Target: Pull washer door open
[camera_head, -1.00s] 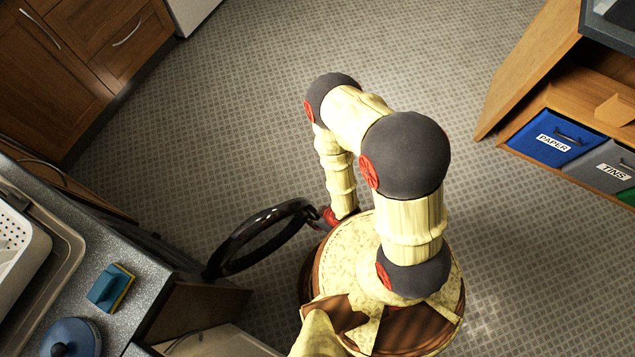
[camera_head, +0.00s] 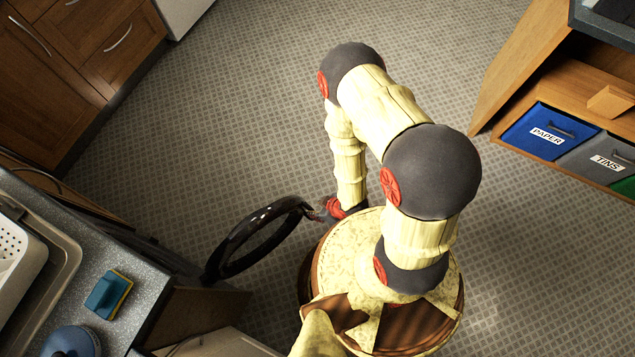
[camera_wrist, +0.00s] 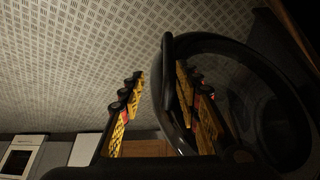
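The washer door (camera_head: 285,208) is a dark, glossy ring that stands swung out from under the counter, left of my base in the head view. Its round rim (camera_wrist: 215,42) and dark glass fill the right side of the wrist view. My gripper (camera_head: 320,212) is at the door's outer edge, farthest from the counter. In the wrist view my gripper (camera_wrist: 160,80) has its two yellow fingers apart, the left one outside the rim and the right one overlapping the ring. Whether either finger touches the door cannot be told. The washer body is mostly hidden under the counter.
The counter (camera_head: 145,265) at left holds a sponge (camera_head: 108,294), a blue lidded pot (camera_head: 70,342) and a white rack (camera_head: 18,258). Wooden cabinets (camera_head: 50,100) stand at upper left. A wooden unit with a blue paper bin (camera_head: 550,133) is at right. Open floor (camera_head: 230,120) lies between.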

